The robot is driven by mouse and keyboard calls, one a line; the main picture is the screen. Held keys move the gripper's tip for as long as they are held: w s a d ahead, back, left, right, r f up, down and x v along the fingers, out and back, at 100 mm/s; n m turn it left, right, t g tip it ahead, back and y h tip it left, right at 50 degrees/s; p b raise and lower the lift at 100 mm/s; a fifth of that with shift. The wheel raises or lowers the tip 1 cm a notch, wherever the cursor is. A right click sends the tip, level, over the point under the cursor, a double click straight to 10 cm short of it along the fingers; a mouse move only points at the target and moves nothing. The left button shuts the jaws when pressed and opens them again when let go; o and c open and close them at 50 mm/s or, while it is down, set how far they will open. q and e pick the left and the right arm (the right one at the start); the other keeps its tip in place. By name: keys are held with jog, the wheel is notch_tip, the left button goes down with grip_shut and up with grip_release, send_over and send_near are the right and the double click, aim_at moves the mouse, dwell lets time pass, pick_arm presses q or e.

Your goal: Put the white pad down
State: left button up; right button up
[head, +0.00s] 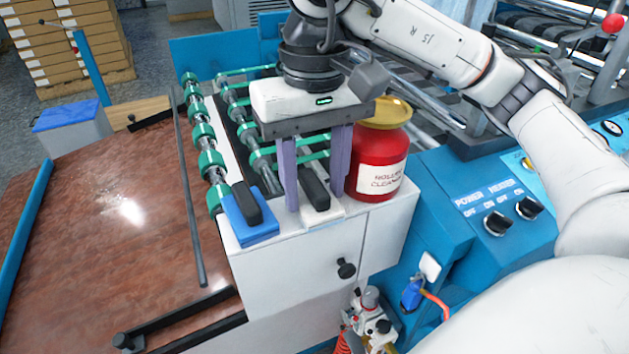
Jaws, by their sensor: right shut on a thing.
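The white pad (322,217) with a black handle is at the top of the white cabinet, between the blue pad and the red jar. My right gripper (315,195) reaches down from above, its two purple fingers on either side of the handle, shut on the pad. The pad looks level and very close to the cabinet top; I cannot tell whether it touches. My left gripper is not in view.
A blue pad (254,228) with a black handle lies left of the white one. A red roller cleaner jar (376,165) with a yellow lid stands close on the right. Green-ringed rollers (211,163) run behind and left. The brown table (110,240) is mostly bare.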

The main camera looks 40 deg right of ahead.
aim_at(315, 183)
jog(key=shift+f, duration=0.25)
jog(key=o, duration=0.9)
jog(key=shift+r, duration=0.1)
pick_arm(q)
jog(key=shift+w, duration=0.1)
pick_arm(e)
jog(key=shift+r, duration=0.35)
pick_arm(q)
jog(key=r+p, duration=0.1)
jog(key=p, duration=0.1)
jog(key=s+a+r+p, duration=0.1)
jog(key=p, duration=0.1)
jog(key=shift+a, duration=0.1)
pick_arm(e)
notch_tip(315, 183, up, 12)
jog(key=shift+f, duration=0.15)
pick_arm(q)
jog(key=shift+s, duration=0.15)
pick_arm(e)
jog(key=shift+s, duration=0.1)
